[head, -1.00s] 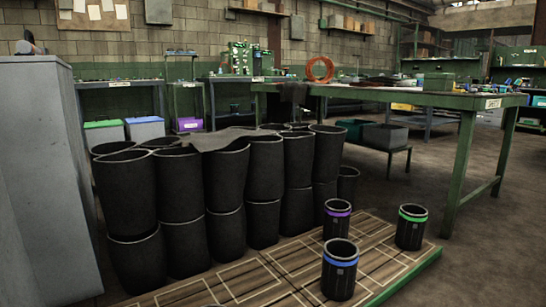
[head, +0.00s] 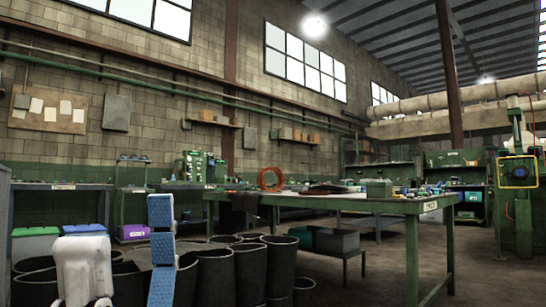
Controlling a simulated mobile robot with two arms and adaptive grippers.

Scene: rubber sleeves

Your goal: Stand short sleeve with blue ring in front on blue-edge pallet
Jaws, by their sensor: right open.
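The short sleeve with the blue ring is outside the present head view, and no pallet shows. My left gripper is not in view.
A green workbench (head: 410,206) stands at the right, with an orange coil (head: 270,179) on it. Grey (head: 337,241) and teal bins stand on a low bench beneath. Green-lidded (head: 36,240) and purple boxes stand at the left. Floor shows at the lower right.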

